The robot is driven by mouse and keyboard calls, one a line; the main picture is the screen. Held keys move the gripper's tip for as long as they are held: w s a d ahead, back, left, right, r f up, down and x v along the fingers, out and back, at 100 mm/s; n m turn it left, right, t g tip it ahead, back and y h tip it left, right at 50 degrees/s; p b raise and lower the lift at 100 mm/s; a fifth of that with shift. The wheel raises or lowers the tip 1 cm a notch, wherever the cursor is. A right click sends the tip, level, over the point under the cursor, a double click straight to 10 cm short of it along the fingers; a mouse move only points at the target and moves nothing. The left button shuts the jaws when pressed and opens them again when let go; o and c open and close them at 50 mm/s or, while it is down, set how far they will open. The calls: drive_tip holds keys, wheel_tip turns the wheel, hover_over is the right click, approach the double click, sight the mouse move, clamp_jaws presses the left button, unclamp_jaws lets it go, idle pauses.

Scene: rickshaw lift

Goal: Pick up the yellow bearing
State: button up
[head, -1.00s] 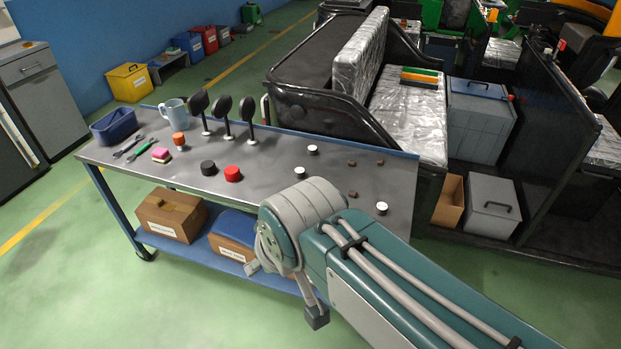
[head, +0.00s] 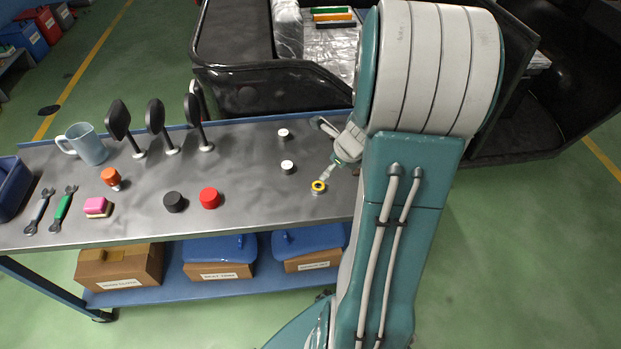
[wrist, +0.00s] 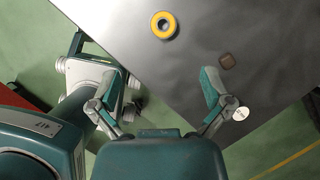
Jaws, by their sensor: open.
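The yellow bearing (head: 318,187) is a yellow ring with a dark and pale centre, lying flat on the grey metal bench top. In the wrist view the bearing (wrist: 153,25) is at the top centre, ahead of my fingertips and between their lines. My gripper (wrist: 157,88) is open and empty, its two teal-padded fingers spread wide. In the head view my gripper (head: 322,149) hangs close by the bearing, one finger appearing just above it. I cannot tell its exact height over the bench.
Other white knobs (head: 287,166), a red cap (head: 209,198) and a black cap (head: 174,202) stand leftward. The bench (head: 250,228) is clear in front of the bearing.

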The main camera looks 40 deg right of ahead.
drive_tip(key=f+m, duration=0.1)
hover_over(320, 185)
drive_tip(key=s, duration=0.3)
drive_tip(key=f, duration=0.6)
drive_tip(key=shift+w, duration=0.25)
drive_tip(key=x, duration=0.4)
drive_tip(key=shift+w+a, duration=0.1)
drive_tip(key=shift+w, duration=0.05)
drive_tip(key=c, duration=1.2)
